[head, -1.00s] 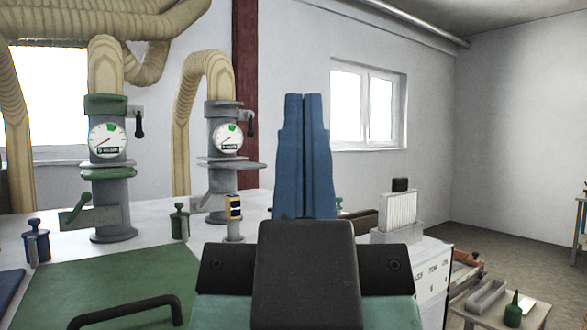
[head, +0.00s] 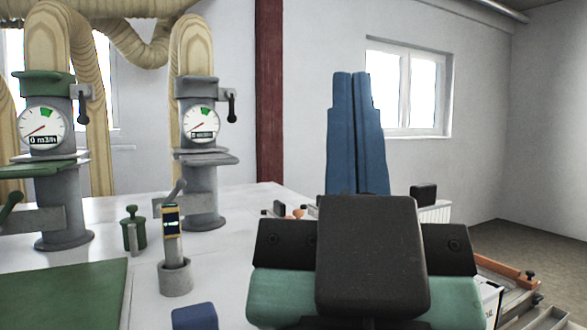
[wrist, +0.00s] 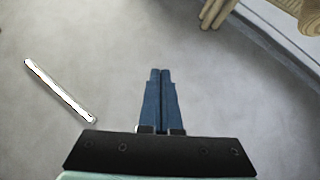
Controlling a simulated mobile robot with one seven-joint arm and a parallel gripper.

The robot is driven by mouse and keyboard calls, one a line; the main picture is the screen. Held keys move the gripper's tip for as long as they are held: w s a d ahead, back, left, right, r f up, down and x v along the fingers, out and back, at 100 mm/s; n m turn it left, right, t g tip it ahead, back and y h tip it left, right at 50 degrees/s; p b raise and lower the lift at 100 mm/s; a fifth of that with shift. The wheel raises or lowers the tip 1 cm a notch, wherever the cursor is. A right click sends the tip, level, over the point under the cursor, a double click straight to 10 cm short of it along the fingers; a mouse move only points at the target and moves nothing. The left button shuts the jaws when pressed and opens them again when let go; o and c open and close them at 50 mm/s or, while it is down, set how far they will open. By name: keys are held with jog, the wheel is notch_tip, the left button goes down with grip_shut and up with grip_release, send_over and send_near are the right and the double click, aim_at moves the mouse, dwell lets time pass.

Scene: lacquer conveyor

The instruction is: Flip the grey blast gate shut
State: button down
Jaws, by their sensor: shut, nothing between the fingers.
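The grey blast gate (head: 203,196) is on the grey pipe column left of centre in the head view. A grey lever (head: 176,192) on its left side tilts upward. A round dial (head: 201,123) and a black-handled lever (head: 232,106) sit higher on the column. My gripper (head: 352,76) points up, right of the gate and apart from it, with its blue fingers together and empty. In the wrist view the fingers (wrist: 160,72) also show closed, against a plain pale surface; the gate is not visible there.
A green-trimmed gate column (head: 64,210) stands at far left. A green canister (head: 133,230) and a grey holder with a yellow-edged device (head: 171,225) stand on the white table (head: 255,205) before the grey gate. A window (head: 408,88) is behind. Wooden hoses (head: 188,48) run above.

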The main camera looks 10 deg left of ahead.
aim_at(214, 164)
jog(key=w+a+f+m+g+y+p, duration=0.5)
jog(key=w+m, duration=0.4)
jog(key=m, duration=0.5)
jog(key=w+a+f+m+g+y+p, duration=0.5)
jog(key=w+a+m+p, duration=0.3)
jog(key=m, duration=0.7)
jog(key=shift+w+a+f+g+y, duration=0.35)
jog(key=shift+w+f+y, duration=0.25)
jog(key=shift+w+f, duration=0.35)
jog(key=shift+r, duration=0.1)
jog(key=p+x, duration=0.3)
jog(key=x, duration=1.1)
jog(key=shift+r, duration=0.1)
